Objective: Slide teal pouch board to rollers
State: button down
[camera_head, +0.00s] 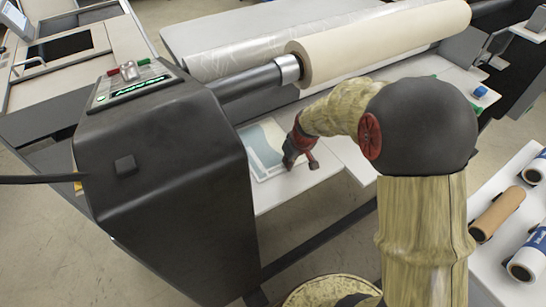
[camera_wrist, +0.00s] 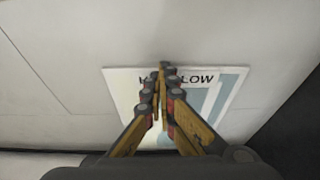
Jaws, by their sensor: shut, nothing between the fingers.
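The pouch board (camera_head: 262,146) is a flat white sheet with pale teal shapes. It lies on the white feed table (camera_head: 272,200) below the rollers, partly hidden by my gripper. In the wrist view the board (camera_wrist: 225,90) shows dark lettering, of which "LOW" is readable, and teal bands. My gripper (camera_head: 290,163) is over the board's right side in the head view. In the wrist view its fingers (camera_wrist: 160,75) are together and empty, pointing at the board's lettered edge. I cannot tell whether the fingertips touch the board.
A tan roll (camera_head: 385,40) and a clear-wrapped roll (camera_head: 245,58) span above the table. The black machine housing (camera_head: 160,170) stands at the left. Several rolls, one of them brown (camera_head: 497,212), lie on a white table at the right. A blue object (camera_head: 480,92) sits farther back.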

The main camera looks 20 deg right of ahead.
aim_at(279, 160)
jog(key=shift+w+a+f, duration=0.1)
jog(key=shift+w+a, duration=0.1)
jog(key=shift+w, duration=0.6)
jog(key=shift+w+a+r, duration=0.1)
jog(key=shift+w+a, duration=0.15)
jog(key=shift+w, duration=0.5)
jog(key=shift+w+a+f, duration=0.1)
jog(key=shift+w+a, duration=0.1)
jog(key=shift+w, duration=0.6)
dwell(0.4)
jog(key=shift+s, duration=0.25)
dwell(0.3)
jog(key=shift+a, duration=0.1)
jog(key=shift+s+a, duration=0.1)
jog(key=shift+a, duration=0.25)
jog(key=shift+w+a, duration=0.1)
jog(key=shift+w, duration=0.2)
dwell(0.4)
jog(key=shift+s, duration=0.6)
dwell(0.5)
